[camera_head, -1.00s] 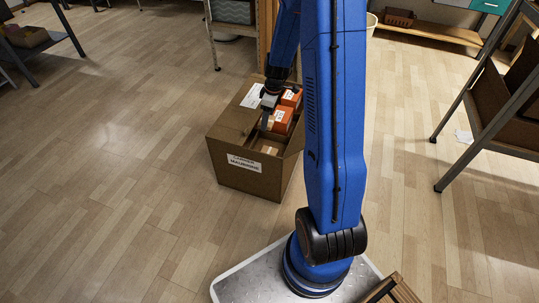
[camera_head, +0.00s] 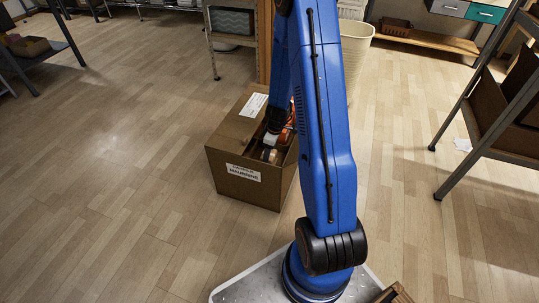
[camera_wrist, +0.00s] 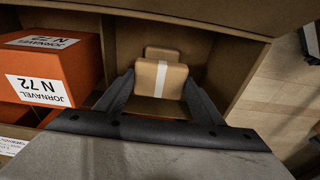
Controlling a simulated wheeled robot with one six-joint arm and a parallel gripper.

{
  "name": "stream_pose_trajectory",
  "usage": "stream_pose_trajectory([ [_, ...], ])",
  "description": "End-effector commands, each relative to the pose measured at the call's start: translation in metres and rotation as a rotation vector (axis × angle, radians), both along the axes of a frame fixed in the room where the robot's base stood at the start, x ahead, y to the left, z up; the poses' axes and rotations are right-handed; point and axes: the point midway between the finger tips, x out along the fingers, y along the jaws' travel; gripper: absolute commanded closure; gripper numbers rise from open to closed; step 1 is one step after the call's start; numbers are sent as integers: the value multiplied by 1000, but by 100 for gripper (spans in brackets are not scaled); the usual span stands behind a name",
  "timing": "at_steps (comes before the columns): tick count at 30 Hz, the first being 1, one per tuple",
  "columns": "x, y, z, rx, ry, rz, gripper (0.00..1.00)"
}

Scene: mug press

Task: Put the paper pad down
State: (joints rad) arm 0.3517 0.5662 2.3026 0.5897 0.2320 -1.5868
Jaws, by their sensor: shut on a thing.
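The paper pad (camera_wrist: 172,80) is a tan block with a white band, seen in the wrist view between my fingers. My gripper (camera_wrist: 163,92) is shut on it, inside a cardboard box (camera_head: 228,160) on the floor. The pad seems to be low in the box; I cannot tell whether it touches the bottom. A second tan block (camera_wrist: 161,52) shows just behind it, mostly hidden. In the head view my arm covers much of the box's inside.
An orange box (camera_wrist: 78,60) labelled "JORNAVEL N 72" stands left of my gripper inside the cardboard box. A cream bin (camera_head: 356,50) stands behind my arm. A metal rack (camera_head: 490,130) is at right. The floor at left is clear.

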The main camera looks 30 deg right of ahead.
Motion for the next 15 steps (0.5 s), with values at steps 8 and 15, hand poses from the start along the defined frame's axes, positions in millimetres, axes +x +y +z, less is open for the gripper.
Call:
stream_pose_trajectory([
  [8, 0, 0, -16, -1, 0, 0, 59],
  [15, 0, 0, -16, -1, 0, 0, 59],
])
